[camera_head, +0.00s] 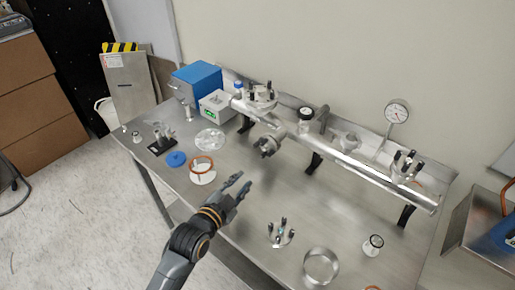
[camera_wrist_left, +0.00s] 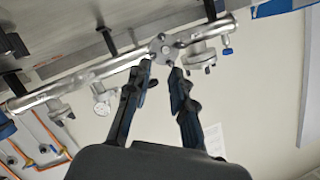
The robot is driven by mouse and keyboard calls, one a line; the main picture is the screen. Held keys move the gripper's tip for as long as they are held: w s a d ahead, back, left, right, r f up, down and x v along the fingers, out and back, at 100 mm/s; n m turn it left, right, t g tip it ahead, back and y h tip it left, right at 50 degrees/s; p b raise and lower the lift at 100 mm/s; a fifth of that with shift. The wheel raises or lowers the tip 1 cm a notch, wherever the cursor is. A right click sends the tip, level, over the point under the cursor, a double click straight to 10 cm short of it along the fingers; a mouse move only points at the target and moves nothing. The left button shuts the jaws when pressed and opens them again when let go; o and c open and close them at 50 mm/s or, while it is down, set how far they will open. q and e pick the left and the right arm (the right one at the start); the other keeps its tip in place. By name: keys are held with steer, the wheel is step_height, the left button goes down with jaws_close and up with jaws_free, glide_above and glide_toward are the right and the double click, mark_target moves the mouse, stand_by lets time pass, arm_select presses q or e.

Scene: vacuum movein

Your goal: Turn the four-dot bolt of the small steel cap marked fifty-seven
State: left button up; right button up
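A long steel tube (camera_head: 345,165) on black stands carries several bolted flanges. One small steel cap (camera_head: 268,147) closes its side port facing me. Another small steel piece with dark upright bolts (camera_head: 281,235) stands on the table. The number fifty-seven and the bolt dots are too small to read in either view. My left gripper (camera_head: 243,182) is open and empty above the table, in front of the tube. In the left wrist view, a round steel cap (camera_wrist_left: 165,47) shows just beyond the spread fingertips (camera_wrist_left: 160,67), apart from them. My right gripper is not in view.
A steel ring (camera_head: 321,266) and a small gauge (camera_head: 373,245) stand at the front right of the table (camera_head: 330,220). A blue box (camera_head: 196,85), a copper ring (camera_head: 202,167) and a blue disc (camera_head: 176,159) are at the left. A dial (camera_head: 397,112) rises behind the tube.

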arm_select(q)
steer(key=m, duration=0.2)
steer(key=p, duration=0.1)
glide_toward(261, 157)
steer(key=shift+y, duration=0.3)
steer(key=x, duration=0.8)
steer(key=shift+d, duration=0.2)
steer(key=shift+s, duration=0.1)
jaws_close()
